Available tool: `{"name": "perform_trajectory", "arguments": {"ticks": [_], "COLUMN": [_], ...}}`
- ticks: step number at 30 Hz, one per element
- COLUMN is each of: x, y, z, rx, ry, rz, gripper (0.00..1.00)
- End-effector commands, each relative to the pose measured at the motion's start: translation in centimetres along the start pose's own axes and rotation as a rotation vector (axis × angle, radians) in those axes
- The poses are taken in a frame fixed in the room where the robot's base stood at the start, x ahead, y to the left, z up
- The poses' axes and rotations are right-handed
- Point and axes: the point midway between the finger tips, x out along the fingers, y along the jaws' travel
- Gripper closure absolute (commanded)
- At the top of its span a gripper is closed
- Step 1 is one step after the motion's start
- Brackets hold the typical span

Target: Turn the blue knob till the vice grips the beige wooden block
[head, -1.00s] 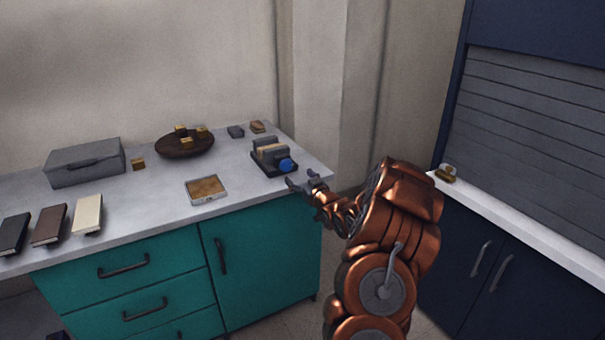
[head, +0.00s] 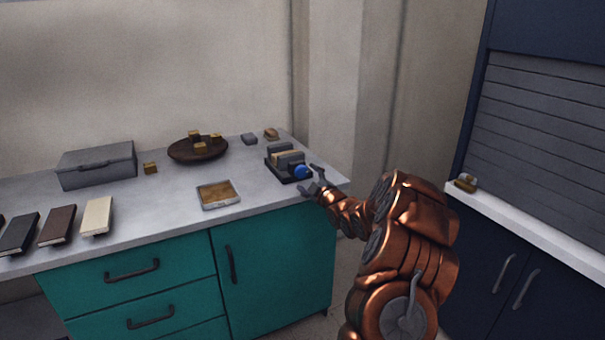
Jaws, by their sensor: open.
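The small grey vice (head: 274,165) stands on a dark base near the right end of the grey worktop. Its blue knob (head: 303,172) faces the front right. The beige wooden block (head: 282,158) sits between the vice's jaws; I cannot tell whether the jaws touch it. My gripper (head: 313,179) is open and empty just right of the blue knob, with its fingers pointing toward it. Whether a finger touches the knob cannot be made out.
A shallow tray (head: 233,200) lies left of the vice. A brown bowl (head: 180,157) with several wooden blocks, a grey case (head: 67,173) and books (head: 97,217) stand further left. A dark block (head: 249,139) and a brown block (head: 271,134) lie behind.

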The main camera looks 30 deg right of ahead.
Motion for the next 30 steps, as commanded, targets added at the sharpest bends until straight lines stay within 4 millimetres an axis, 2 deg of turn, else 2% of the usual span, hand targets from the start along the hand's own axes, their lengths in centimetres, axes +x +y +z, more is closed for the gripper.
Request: {"name": "perform_trajectory", "arguments": {"ticks": [6,13,26,30], "x": [2.6,4.5,5.0,5.0], "y": [0.1,0.1,0.1,0.1], "z": [-0.1,0.0,0.0,0.0], "rx": [-0.001,0.0,0.002,0.002], "ry": [0.001,0.002,0.001,0.001], "rz": [0.001,0.001,0.001,0.001], "gripper": [0.26,0.26,0.26,0.37]}}
